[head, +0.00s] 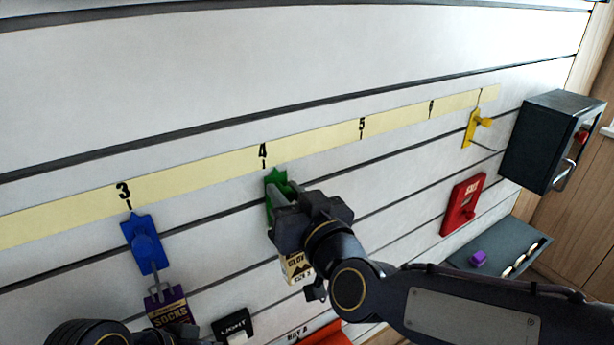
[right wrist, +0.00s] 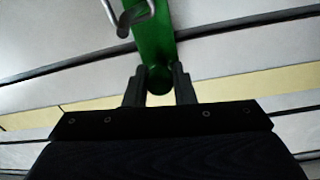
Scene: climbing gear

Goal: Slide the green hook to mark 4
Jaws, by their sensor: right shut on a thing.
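The green hook (head: 277,184) hangs on the slatted wall just below the yellow number strip (head: 200,178). Its pointed top is close to mark 4 (head: 263,152), slightly to the right of its tick. My right gripper (head: 288,200) is shut on the green hook and hides much of it. In the right wrist view, the two fingers (right wrist: 159,85) close on the rounded knob of the green hook (right wrist: 152,45), and a metal prong shows beside it. A pale package (head: 295,267) shows below my gripper. Dark parts of my left arm show at the bottom left; its jaws are not clear.
A blue hook (head: 142,245) under mark 3 carries a socks packet (head: 168,308). A black light packet (head: 233,326) is lower.

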